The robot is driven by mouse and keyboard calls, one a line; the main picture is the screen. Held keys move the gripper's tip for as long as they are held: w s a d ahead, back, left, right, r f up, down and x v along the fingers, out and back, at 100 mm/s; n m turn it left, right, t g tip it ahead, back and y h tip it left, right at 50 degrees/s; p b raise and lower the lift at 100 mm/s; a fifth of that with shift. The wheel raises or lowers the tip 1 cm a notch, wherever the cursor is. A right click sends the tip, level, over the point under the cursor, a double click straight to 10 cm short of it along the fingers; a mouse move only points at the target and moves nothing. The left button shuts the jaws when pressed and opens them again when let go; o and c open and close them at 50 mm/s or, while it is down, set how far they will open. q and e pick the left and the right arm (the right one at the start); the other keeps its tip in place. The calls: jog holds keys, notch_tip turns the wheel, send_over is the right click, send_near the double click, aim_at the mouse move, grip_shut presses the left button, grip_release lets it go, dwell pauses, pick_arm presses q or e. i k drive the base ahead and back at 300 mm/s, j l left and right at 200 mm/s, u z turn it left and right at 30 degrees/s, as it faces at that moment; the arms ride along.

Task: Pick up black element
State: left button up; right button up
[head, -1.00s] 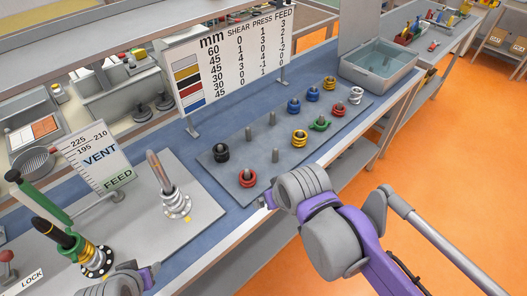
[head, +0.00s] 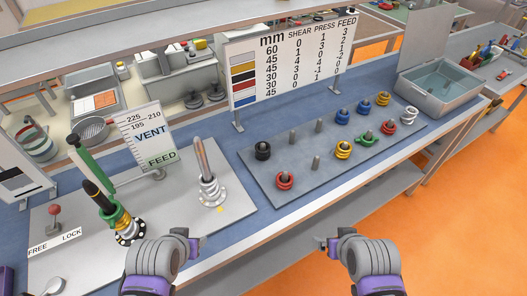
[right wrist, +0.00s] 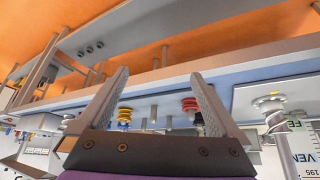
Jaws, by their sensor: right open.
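The black element (head: 262,150) is a short black ring-like piece on a peg at the left back of the grey peg board (head: 290,192). It also shows in the right wrist view (right wrist: 198,118), partly hidden behind a finger and beside the red piece. My right gripper (head: 322,243) is in front of the table edge, apart from the board. In the right wrist view its two fingers (right wrist: 158,85) are spread with nothing held between them. My left gripper (head: 200,245) is in front of the table edge, left of the right one; its finger gap is not clear.
Red (head: 284,180), yellow (head: 343,150), green, blue and white pieces sit on other pegs; several pegs are bare. A sign board (head: 285,60) stands behind. A plate with two upright posts (head: 205,170) lies left. A grey bin (head: 440,88) stands right.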

aim_at(265, 156)
jog(key=i+l+u, duration=0.15)
jog(key=u, duration=0.25)
jog(key=l+u, duration=0.4)
jog(key=i+l+u, duration=0.1)
jog(key=l+u, duration=0.2)
jog(key=u, duration=0.15)
jog(key=l+u, duration=0.6)
jog(key=u, duration=0.2)
